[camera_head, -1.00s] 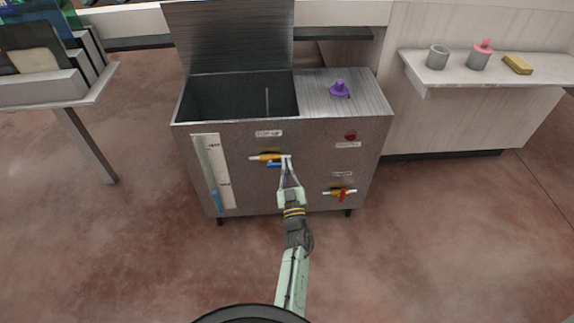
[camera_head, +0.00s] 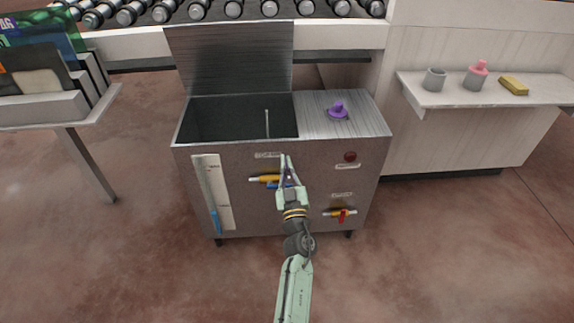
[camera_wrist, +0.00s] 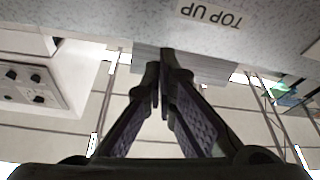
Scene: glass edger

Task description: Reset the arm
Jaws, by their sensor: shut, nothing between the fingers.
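My gripper (camera_head: 287,158) is shut and empty in front of the metal tank (camera_head: 240,213), just right of the yellow top-up valve (camera_head: 262,179) with its blue handle. It partly overlaps the valve's right end in the head view, so I cannot tell whether they touch. In the wrist view the shut fingertips (camera_wrist: 160,60) point toward the tank's front, with the upside-down TOP UP label (camera_wrist: 212,14) close by. The tank's lid stands open.
A second valve with a red handle (camera_head: 342,215) sits low on the tank's right. A purple-topped plug (camera_head: 338,109) rests on the tank's top. A shelf (camera_head: 447,98) with a grey cup (camera_head: 434,79) is at right. A rack table (camera_head: 95,104) stands at left.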

